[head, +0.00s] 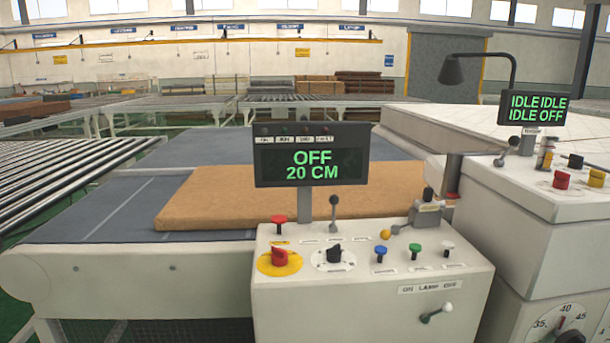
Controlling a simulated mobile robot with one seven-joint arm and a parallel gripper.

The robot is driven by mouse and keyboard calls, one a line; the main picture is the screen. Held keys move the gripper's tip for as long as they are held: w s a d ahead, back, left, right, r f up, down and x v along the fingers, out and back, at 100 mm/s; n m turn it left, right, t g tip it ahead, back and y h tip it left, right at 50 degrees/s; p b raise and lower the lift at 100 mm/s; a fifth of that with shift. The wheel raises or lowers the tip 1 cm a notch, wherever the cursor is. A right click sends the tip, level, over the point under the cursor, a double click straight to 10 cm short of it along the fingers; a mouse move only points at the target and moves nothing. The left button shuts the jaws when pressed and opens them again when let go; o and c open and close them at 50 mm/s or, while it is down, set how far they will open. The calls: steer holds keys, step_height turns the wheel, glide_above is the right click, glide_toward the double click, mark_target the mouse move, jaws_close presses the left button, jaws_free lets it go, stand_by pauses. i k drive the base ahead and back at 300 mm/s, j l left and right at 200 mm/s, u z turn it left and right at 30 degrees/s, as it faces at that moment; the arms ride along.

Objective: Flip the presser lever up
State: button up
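No label that I can read marks the presser lever, so I cannot tell which lever it is. On the front control box (370,300), a thin lever with a dark ball knob (334,213) stands upright just right of the display post. A lever with a yellow ball end (388,235) lies low beside a small grey bracket (426,216). On the right console (520,200), another dark-knobbed lever (505,151) leans right. My gripper is not in view.
A display (311,155) reads "OFF 20 CM"; the right display (533,109) reads "IDLE IDLE IDLE OFF". Red, blue, green and white buttons and two knobs crowd the front box. A brown slab (230,195) lies on the grey belt (110,210). A pale mattress (450,130) lies behind.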

mark_target(513, 140)
steer(key=i+z, duration=0.2)
steer(key=z, duration=0.2)
steer(key=i+l+z, duration=0.1)
steer(key=z, duration=0.3)
steer(key=i+j+z, duration=0.1)
steer(key=i+z, duration=0.3)
steer(key=k, duration=0.1)
